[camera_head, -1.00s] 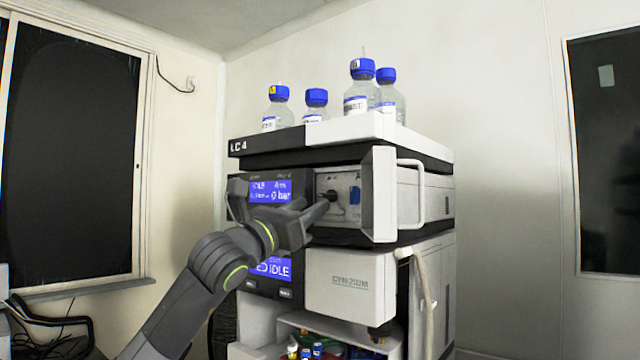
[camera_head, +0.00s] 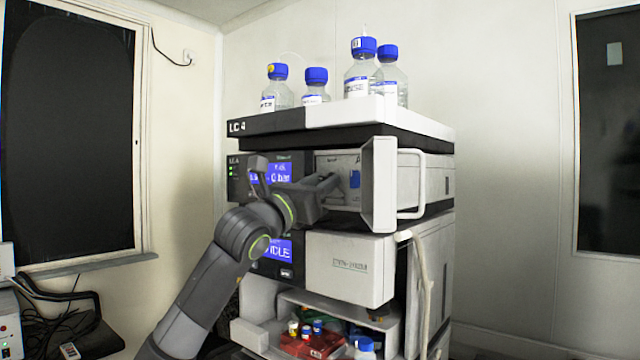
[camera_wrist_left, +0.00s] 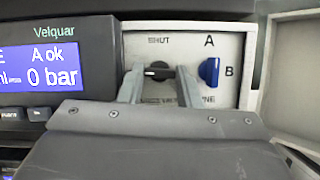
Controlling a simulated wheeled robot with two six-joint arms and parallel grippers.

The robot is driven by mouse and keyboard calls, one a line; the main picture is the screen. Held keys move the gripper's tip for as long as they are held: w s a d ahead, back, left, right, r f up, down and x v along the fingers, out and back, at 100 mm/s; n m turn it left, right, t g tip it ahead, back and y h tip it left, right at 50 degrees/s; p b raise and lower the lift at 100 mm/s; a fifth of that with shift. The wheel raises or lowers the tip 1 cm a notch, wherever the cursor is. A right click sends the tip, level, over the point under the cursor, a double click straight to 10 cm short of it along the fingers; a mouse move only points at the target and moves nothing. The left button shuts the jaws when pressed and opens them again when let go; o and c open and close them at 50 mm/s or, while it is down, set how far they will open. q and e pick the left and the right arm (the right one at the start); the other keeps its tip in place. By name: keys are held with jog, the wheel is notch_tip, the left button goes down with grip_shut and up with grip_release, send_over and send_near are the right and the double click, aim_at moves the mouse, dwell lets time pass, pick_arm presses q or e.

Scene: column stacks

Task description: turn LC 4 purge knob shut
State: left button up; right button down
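The black purge knob (camera_wrist_left: 158,73) sits on a light panel (camera_wrist_left: 215,40) under the label "SHUT"; its bar looks roughly level. The lettering below it is mostly covered. My left gripper (camera_head: 326,185) is at the panel of the LC 4 stack (camera_head: 262,122) and hides the knob in the head view. In the left wrist view its two fingers (camera_wrist_left: 160,82) stand apart, one on each side of the knob, with narrow gaps seeming to show; contact is not clear. My right gripper is out of view.
A blue knob (camera_wrist_left: 209,72) by the letters A and B is close to the right finger. An open white door (camera_head: 381,190) with a handle stands right of the panel. A display (camera_wrist_left: 42,67) reads 0 bar. Blue-capped bottles (camera_head: 361,75) stand on top.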

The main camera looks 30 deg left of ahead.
pick_arm(q)
jog(key=shift+m, duration=0.4)
jog(key=shift+a+m+h, duration=0.1)
jog(key=shift+m+h, duration=0.4)
jog(key=shift+m, duration=0.4)
jog(key=shift+m+g+h, duration=0.3)
jog(key=shift+m+h, duration=0.3)
jog(key=shift+m, duration=0.5)
jog(key=m, duration=0.1)
jog(key=m+g+h+p, duration=0.1)
jog(key=m, duration=0.1)
jog(key=m+h, duration=0.1)
jog(key=m, duration=0.1)
jog(key=shift+a+r, duration=0.15)
jog(key=shift+r, duration=0.1)
jog(key=m+g+p, duration=0.1)
jog(key=m, duration=0.2)
jog(key=m+g+h+p, duration=0.1)
jog(key=m+p, duration=0.1)
jog(key=m, duration=0.1)
jog(key=shift+r+m+g, duration=0.15)
jog(key=shift+m+g, duration=0.15)
jog(key=shift+g, duration=0.1)
jog(key=shift+m+g+p, duration=0.9)
jog(key=shift+m+p, duration=0.35)
jog(key=shift+m, duration=0.95)
jog(key=o, duration=0.7)
